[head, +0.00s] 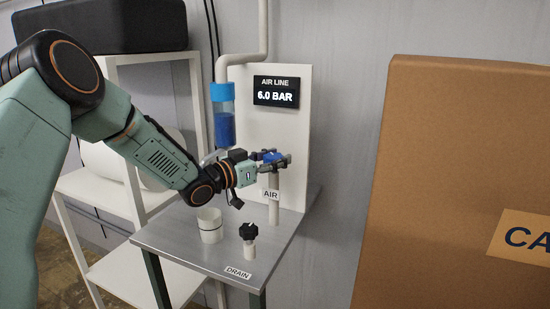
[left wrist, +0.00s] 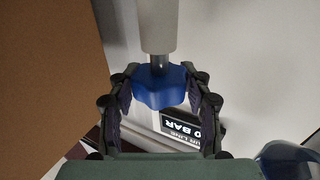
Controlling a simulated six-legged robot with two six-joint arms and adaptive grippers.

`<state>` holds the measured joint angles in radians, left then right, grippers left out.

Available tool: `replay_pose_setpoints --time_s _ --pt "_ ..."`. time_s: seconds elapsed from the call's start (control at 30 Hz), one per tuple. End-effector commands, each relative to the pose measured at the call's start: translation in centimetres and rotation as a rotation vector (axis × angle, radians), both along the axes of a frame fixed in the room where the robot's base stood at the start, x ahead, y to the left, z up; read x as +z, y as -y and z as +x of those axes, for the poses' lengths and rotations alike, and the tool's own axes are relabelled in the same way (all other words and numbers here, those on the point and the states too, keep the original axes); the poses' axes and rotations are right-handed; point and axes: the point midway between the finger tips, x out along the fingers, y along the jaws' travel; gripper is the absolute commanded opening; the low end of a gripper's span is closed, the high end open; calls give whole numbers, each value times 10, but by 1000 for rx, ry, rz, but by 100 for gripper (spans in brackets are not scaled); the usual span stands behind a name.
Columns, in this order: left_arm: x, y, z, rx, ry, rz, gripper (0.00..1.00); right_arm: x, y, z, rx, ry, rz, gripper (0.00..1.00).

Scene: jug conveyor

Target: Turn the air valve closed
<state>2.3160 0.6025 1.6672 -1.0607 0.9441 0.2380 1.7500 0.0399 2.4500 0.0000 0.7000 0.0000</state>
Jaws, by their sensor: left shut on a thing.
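The air valve's blue handle (head: 271,156) sits on top of a pale upright pipe (head: 273,196) with an AIR label. My left gripper (head: 274,160) reaches in from the left, its fingers on either side of the handle. In the left wrist view the blue handle (left wrist: 158,88) is between the two dark fingers of the left gripper (left wrist: 161,100), with the pale pipe (left wrist: 157,25) beyond it. The display (head: 276,91) on the white panel reads AIR LINE 6.0 BAR. My right gripper is not in view.
A black drain knob (head: 249,231) and a white cup (head: 210,225) stand on the grey metal table (head: 182,237). A blue-capped clear filter bowl (head: 223,115) hangs by the panel. A large cardboard box (head: 440,180) fills the right. A white shelf (head: 110,190) stands at left.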

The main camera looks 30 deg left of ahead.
Motion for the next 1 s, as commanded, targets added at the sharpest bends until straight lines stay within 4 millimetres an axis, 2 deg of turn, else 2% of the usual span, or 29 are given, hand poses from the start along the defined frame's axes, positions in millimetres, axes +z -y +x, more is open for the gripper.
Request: replay_pose_setpoints --time_s 0.03,0.37,0.4,0.67,1.0 --pt "-9 2 -2 -6 -20 2 16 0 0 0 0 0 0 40" --pt "-9 2 -3 -8 -19 3 16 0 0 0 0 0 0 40" --pt "-9 2 -3 -8 -19 3 49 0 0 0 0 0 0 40" --pt "-5 2 -1 -7 -10 2 71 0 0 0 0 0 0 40" --pt "-2 0 -2 -5 -5 1 73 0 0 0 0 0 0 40"
